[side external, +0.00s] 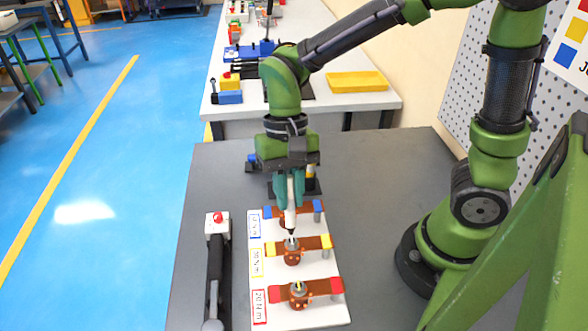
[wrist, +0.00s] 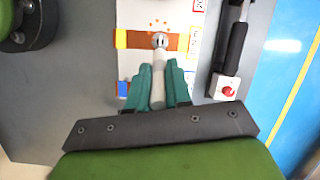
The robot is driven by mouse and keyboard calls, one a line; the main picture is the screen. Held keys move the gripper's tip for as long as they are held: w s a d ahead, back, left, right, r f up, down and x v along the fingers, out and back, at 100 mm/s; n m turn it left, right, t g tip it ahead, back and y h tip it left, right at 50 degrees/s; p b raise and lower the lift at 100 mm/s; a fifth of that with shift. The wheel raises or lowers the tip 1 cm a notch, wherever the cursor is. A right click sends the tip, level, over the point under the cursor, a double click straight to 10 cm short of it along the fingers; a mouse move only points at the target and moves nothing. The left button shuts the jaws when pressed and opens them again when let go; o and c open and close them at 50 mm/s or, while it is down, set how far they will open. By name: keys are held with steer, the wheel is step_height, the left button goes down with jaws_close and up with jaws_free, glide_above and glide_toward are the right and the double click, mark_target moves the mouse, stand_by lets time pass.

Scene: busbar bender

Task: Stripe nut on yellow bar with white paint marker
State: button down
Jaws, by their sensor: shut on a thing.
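My gripper (side external: 290,203) is shut on the white paint marker (side external: 291,217), which points tip down. The marker also shows between the teal fingers (wrist: 158,90) in the wrist view. Its dark tip is at or just above the nut (side external: 291,244) on the yellow bar (side external: 270,249); I cannot tell if they touch. The yellow bar is copper-brown with yellow ends and lies across the white board. In the wrist view the grey nut (wrist: 160,40) sits on the brown bar (wrist: 140,40), at the marker's far end. No white stripe is clear on it.
The red bar (side external: 322,288) lies nearer the camera on the white board (side external: 312,318); the blue bar (side external: 316,207) lies behind, partly hidden by my gripper. A black-handled tool (side external: 216,265) with a red button lies left of the board. The grey table (side external: 375,180) is clear to the right.

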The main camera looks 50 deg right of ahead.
mark_target(289, 179)
stand_by(0.3)
steer(key=shift+r, duration=2.95)
